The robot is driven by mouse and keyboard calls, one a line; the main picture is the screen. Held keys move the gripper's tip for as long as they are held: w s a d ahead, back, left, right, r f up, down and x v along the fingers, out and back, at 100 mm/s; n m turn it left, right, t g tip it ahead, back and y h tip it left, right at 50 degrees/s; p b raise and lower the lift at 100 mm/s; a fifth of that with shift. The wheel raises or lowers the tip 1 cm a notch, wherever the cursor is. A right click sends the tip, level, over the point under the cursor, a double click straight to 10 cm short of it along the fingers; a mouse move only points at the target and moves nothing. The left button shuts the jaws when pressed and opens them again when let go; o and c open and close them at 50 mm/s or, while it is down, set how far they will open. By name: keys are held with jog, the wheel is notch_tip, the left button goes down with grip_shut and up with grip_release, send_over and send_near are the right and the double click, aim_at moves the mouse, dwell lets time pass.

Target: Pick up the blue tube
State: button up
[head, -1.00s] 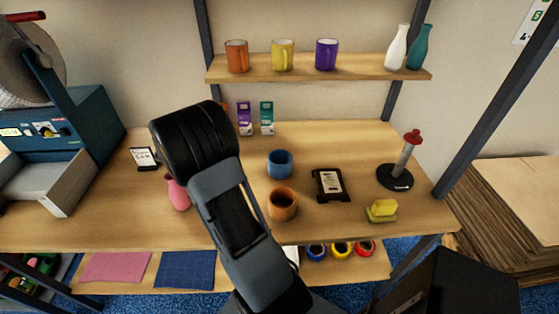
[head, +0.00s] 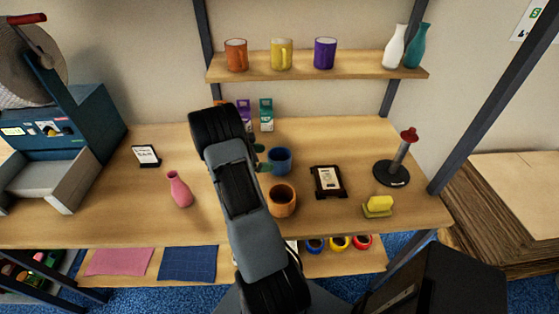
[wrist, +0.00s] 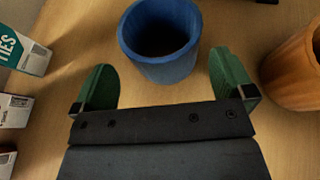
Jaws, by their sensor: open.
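The blue tube (head: 279,161) stands upright on the tabletop, a short, wide cylinder with a dark open top. In the wrist view the blue tube (wrist: 160,45) is just ahead of my gripper (wrist: 164,80). The two green fingers are spread wide, one on each side of the tube's near part, with nothing held between them. In the head view my gripper (head: 261,159) is at the tube's left side, partly hidden by my arm. I cannot tell whether the fingers touch the tube.
An orange-brown cup (head: 282,201) stands close in front of the tube. Small cartons (head: 266,115) stand behind it. A pink vase (head: 179,189) stands to the left. A shelf (head: 350,68) hangs above.

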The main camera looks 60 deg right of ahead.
aim_at(276, 159)
jog(key=shift+s+d+f+p, duration=0.2)
jog(key=shift+s+d+p, duration=0.15)
jog(key=shift+s+d, duration=0.05)
jog(key=shift+p+x, duration=0.6)
jog(key=shift+x, duration=1.5)
jog(key=shift+a+f, duration=0.1)
jog(key=shift+f, duration=0.05)
jog(key=shift+c, duration=0.4)
jog(key=c, duration=0.4)
